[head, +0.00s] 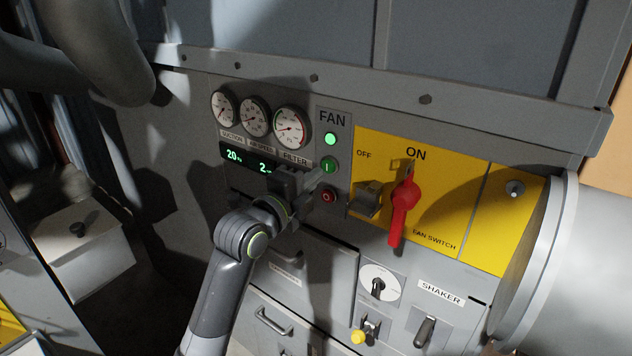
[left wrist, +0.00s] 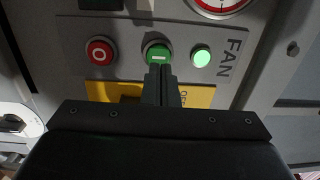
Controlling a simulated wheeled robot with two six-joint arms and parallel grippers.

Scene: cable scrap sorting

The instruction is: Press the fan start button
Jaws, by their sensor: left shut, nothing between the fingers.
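The green fan start button (head: 329,165), marked with a white bar, sits on the grey panel under the word FAN. It also shows in the left wrist view (left wrist: 158,53). The green lamp (head: 330,139) above it is lit, and the red stop button (head: 327,197) is below it. My left gripper (head: 323,175) is shut and empty, its fingertips at the lower edge of the green button. In the left wrist view the closed fingers (left wrist: 159,72) overlap the button's edge; whether they touch it I cannot tell. My right gripper is not in view.
Gauges (head: 290,127) and a lit display (head: 245,162) are left of the buttons. A large pale duct (head: 575,265) stands out at the right. A drawer handle (head: 272,322) is below.

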